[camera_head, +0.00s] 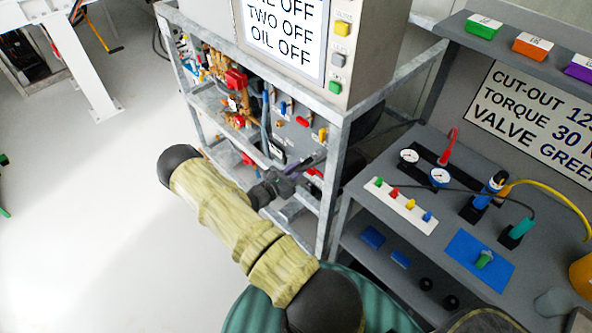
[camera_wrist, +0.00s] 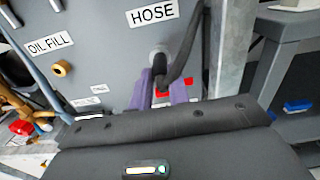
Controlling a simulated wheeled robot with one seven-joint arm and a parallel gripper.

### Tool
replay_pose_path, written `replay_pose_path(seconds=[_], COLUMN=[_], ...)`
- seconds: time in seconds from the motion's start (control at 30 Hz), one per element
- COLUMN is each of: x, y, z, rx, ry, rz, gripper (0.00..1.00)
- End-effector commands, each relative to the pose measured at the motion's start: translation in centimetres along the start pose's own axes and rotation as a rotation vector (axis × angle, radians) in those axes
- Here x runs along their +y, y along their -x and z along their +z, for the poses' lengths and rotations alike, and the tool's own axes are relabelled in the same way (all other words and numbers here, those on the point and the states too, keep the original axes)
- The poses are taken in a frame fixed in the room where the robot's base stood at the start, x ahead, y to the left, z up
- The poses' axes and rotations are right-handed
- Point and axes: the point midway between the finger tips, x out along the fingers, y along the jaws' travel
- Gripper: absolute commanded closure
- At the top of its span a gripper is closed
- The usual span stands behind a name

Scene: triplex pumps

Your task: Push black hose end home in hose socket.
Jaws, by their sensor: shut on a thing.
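In the wrist view, the black hose end (camera_wrist: 160,70) points at the pale round hose socket (camera_wrist: 157,54) below the HOSE label (camera_wrist: 151,12) on the grey panel. The black hose (camera_wrist: 187,45) bends up and to the right from it. My gripper's purple fingers (camera_wrist: 162,90) are shut on the hose end, one on each side. The end meets or overlaps the socket mouth; I cannot tell how deep it sits. In the head view, my gripper (camera_head: 297,170) reaches into the rack at the panel's lower right, and my arm hides the contact.
An OIL FILL label (camera_wrist: 50,45) and brass fitting (camera_wrist: 61,69) lie left of the socket. A grey rack post (camera_wrist: 232,50) stands close on the right. A bench (camera_head: 352,218) with gauges and coloured parts stands right of the rack.

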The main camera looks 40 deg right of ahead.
Motion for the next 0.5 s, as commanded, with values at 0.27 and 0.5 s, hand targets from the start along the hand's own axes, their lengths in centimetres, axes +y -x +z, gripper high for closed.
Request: replay_pose_path(seconds=[0.27,0.5], x=[-0.01,-0.01], y=[-0.37,-0.66], z=[0.01,-0.01], rx=[0.0,0.0], ry=[0.0,0.0], rz=[0.0,0.0], gripper=[1.0,1.0])
